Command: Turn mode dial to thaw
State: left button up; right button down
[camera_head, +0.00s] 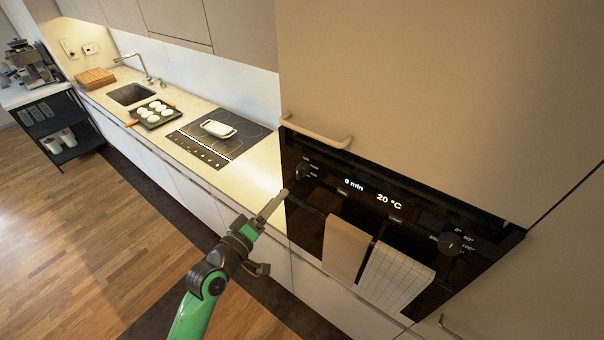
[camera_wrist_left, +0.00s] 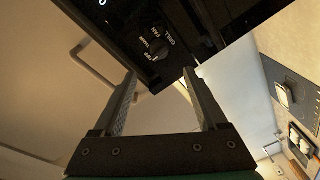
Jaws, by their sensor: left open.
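The black built-in oven (camera_head: 317,200) has a display reading "0 min" and "20 °C". Its mode dial (camera_head: 302,170) is a dark knob at the panel's left end. In the left wrist view the mode dial (camera_wrist_left: 159,49) has small white labels beside it, including what looks like "OFF" and "GRILL"; I cannot tell its exact setting. My left gripper (camera_head: 276,204) is in front of the oven's left edge, lower left of the dial and apart from it. In the left wrist view its fingers (camera_wrist_left: 160,74) are apart and empty, with the dial just beyond their tips. My right gripper is out of view.
A second knob (camera_head: 450,243) is at the panel's right end. A brown towel (camera_head: 344,249) and a checked towel (camera_head: 396,277) hang on the oven front. A cabinet handle (camera_head: 316,132) juts out above the panel. The counter (camera_head: 258,172) lies left of the oven.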

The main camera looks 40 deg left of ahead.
aim_at(298, 175)
pick_arm(q)
jog(key=w, duration=0.3)
jog(key=w+a, duration=0.1)
jog(key=w, duration=0.3)
jog(key=w+a, duration=0.1)
jog(key=w, duration=0.3)
jog(key=shift+w, duration=0.15)
jog(key=shift+r, duration=0.1)
grip_shut()
